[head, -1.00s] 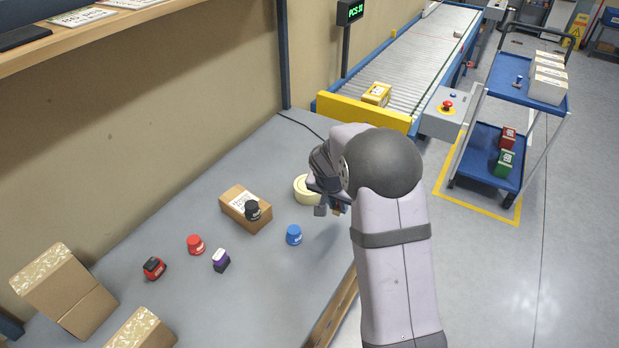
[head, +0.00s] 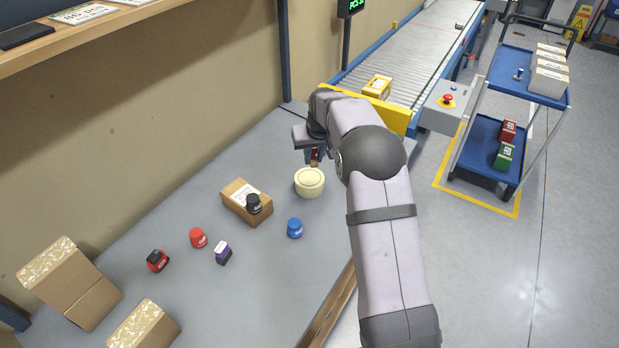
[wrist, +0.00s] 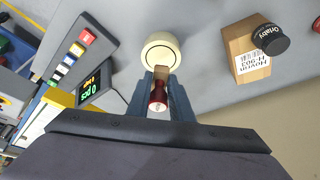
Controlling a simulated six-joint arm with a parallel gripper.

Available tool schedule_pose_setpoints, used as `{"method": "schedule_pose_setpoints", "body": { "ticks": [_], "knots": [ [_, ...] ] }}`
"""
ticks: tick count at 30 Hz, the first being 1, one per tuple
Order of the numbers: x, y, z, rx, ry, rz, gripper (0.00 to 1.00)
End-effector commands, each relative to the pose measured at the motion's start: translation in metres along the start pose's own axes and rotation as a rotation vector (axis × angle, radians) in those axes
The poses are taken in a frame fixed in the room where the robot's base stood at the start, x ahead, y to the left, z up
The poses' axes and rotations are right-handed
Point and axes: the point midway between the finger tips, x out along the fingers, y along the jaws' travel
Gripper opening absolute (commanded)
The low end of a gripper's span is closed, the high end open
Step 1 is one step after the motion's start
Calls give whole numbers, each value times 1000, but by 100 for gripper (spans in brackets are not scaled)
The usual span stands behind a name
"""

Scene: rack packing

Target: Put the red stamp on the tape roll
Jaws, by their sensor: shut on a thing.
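The cream tape roll (head: 309,188) lies flat on the grey table; it also shows in the wrist view (wrist: 160,40), just beyond my fingertips. My gripper (head: 314,157) is above the table, just behind the tape roll in the head view. In the wrist view my gripper (wrist: 160,76) is shut on the red stamp (wrist: 158,98), which has a dark red body and a tan, wood-like part between the fingers. The stamp appears apart from the roll. In the head view the stamp (head: 315,155) is small and partly hidden by the gripper.
A blue stamp (head: 294,228), purple stamp (head: 223,253), red round item (head: 198,238) and red-black stamp (head: 157,261) stand nearer. A display post (head: 346,45) stands behind.

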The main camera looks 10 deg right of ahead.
Motion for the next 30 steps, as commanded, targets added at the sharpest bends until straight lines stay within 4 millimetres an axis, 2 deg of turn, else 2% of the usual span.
{"method": "schedule_pose_setpoints", "body": {
  "ticks": [8,21,30],
  "knots": [
    [2,0,1,-24,-1,-10,0],
    [53,0,22,-22,-2,-9,0],
    [63,0,27,-22,-2,-8,0]
  ]
}}
